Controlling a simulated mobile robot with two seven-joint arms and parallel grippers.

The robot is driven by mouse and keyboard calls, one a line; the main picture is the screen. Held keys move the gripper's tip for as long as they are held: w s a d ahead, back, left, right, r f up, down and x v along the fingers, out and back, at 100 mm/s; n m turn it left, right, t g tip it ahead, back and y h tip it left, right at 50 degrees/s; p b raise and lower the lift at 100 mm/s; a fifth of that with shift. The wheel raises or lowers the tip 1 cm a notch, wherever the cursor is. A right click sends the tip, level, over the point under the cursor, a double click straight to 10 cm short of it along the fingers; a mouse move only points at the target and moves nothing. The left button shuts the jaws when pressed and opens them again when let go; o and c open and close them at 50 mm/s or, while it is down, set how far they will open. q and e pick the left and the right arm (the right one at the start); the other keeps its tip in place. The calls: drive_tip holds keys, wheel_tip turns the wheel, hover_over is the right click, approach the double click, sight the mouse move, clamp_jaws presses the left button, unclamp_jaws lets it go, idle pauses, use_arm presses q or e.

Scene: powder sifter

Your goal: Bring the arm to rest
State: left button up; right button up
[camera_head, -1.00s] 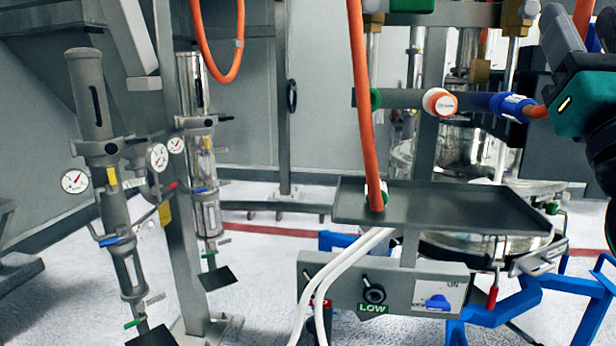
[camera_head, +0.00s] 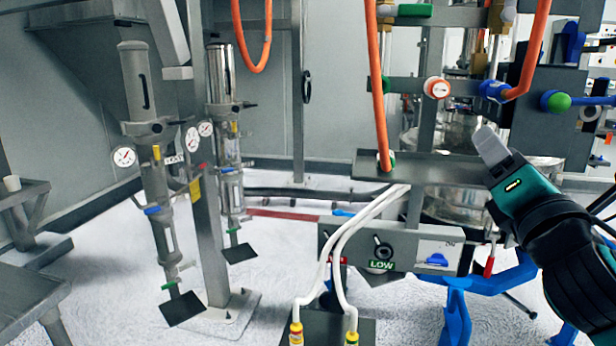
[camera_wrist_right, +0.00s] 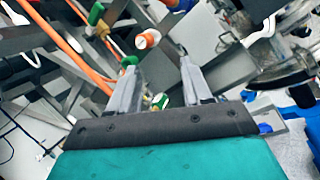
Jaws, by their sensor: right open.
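My right gripper (camera_head: 489,143) comes in from the right in the head view, in front of the right part of the grey shelf (camera_head: 370,165). Its teal body and pale fingers point up and left. In the right wrist view the two grey fingers of the gripper (camera_wrist_right: 160,70) stand apart with nothing between them. I see the orange-and-white knob (camera_wrist_right: 146,39) beyond the fingers. My left gripper is not in view.
A grey control box (camera_head: 400,246) with a dial marked LOW is below the shelf. Orange hoses (camera_head: 375,90) hang above. White hoses (camera_head: 350,235) run down in front. A blue frame (camera_head: 457,318) stands at lower right. Gauged columns (camera_head: 150,175) stand left.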

drive_tip(key=a+f+m+g+y, duration=0.25)
drive_tip(key=f+m, duration=0.25)
drive_tip(key=f, duration=0.8)
drive_tip(key=a+f+m+g+y, duration=0.1)
drive_tip(key=f+m+g, duration=0.4)
drive_tip(key=f, duration=0.8)
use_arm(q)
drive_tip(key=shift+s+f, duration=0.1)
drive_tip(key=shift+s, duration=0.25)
use_arm(e)
drive_tip(key=s+a+f+m+g, duration=0.2)
drive_tip(key=s+f+m, duration=0.6)
drive_tip(key=f, duration=0.4)
drive_tip(key=s+a+f+m+g, duration=0.1)
drive_tip(key=s+a+f+m, duration=0.2)
drive_tip(key=s+f+m, duration=0.4)
wheel_tip(320, 180, down, 5)
drive_tip(key=s, duration=0.2)
drive_tip(key=shift+s+m+g, duration=0.35)
drive_tip(key=shift+m, duration=0.05)
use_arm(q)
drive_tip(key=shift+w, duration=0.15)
